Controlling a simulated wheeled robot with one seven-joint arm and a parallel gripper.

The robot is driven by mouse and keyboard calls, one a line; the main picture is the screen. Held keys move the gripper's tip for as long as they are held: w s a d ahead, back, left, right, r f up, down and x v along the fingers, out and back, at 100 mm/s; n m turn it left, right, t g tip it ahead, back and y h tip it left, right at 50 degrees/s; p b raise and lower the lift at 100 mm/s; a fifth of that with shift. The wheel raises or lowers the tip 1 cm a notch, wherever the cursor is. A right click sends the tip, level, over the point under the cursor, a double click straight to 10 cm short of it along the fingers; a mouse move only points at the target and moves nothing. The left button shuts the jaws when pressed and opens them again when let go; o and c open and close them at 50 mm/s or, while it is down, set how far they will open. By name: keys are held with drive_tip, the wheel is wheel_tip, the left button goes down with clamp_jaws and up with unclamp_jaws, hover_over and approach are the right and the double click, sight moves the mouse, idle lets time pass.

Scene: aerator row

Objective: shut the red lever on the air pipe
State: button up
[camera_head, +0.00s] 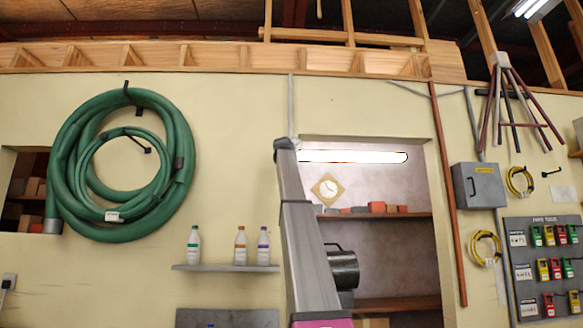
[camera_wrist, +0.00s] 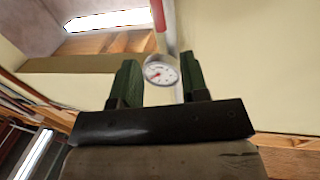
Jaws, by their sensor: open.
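In the wrist view my gripper (camera_wrist: 159,62) is open, with its two green fingers apart and nothing held. A round white pressure gauge with a red needle (camera_wrist: 161,73) shows between the fingers. A pale pipe (camera_wrist: 170,22) runs up from behind the gauge. A red strip (camera_wrist: 158,14) lies beside the pipe at the top edge of the wrist view; it looks like the red lever, but it is cut off and I cannot tell its full shape. In the head view my arm hides most of the pipe; a thin grey pipe (camera_head: 290,100) shows above it.
A green hose coil (camera_head: 70,165) hangs on the left wall. A shelf (camera_head: 225,268) with three bottles is left of my arm. An opening with a shelf (camera_head: 390,215) and a dark canister (camera_head: 343,270) is behind and right. A grey box (camera_head: 479,186) hangs farther right.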

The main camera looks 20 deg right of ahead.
drive_tip(key=x, duration=1)
drive_tip(key=shift+w+d, duration=0.15)
drive_tip(key=shift+w, duration=0.2)
clamp_jaws()
